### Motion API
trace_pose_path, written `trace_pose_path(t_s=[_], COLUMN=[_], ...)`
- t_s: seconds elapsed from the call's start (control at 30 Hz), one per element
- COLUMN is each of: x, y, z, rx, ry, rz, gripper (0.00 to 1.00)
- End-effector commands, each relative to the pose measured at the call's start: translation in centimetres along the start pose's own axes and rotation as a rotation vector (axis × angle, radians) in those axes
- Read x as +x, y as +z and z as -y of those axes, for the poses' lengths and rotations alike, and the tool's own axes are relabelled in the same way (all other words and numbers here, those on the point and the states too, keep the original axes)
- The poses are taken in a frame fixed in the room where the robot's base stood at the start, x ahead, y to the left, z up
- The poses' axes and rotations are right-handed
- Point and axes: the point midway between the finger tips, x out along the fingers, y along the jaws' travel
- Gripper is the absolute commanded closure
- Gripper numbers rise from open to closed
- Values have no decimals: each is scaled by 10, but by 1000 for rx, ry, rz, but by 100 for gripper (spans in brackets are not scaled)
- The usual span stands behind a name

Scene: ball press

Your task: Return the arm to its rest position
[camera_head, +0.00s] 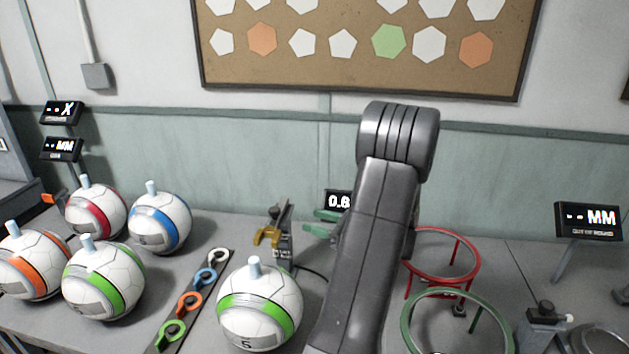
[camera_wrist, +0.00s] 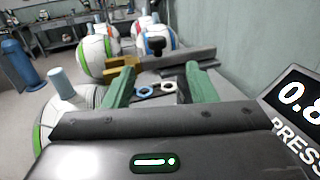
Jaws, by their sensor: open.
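My arm rises dark grey in the middle of the head view and bends at the top. It hides most of my gripper there; only a green finger (camera_head: 325,222) shows to its left. In the wrist view my gripper (camera_wrist: 160,82) shows two green fingers apart with nothing between them. A white ball with a green band (camera_head: 258,308) and a pale blue peg on top stands on the bench left of my arm. Part of that ball is at the left of the wrist view (camera_wrist: 68,110).
Several banded balls (camera_head: 102,280) stand at the left. A strip with coloured rings (camera_head: 190,301) lies beside them. A yellow clamp device (camera_head: 270,237) stands close to my gripper. Red (camera_head: 470,262) and green (camera_head: 410,335) ring stands are right of my arm. A press display (camera_head: 337,201) is partly hidden behind it.

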Motion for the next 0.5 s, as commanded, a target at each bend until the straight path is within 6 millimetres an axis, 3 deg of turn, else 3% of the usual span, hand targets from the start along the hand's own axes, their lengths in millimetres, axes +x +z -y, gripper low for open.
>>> trace_pose_path(t_s=[0.5], x=[97], y=[1], z=[-2], rx=[2], ry=[6], rz=[0], gripper=[49])
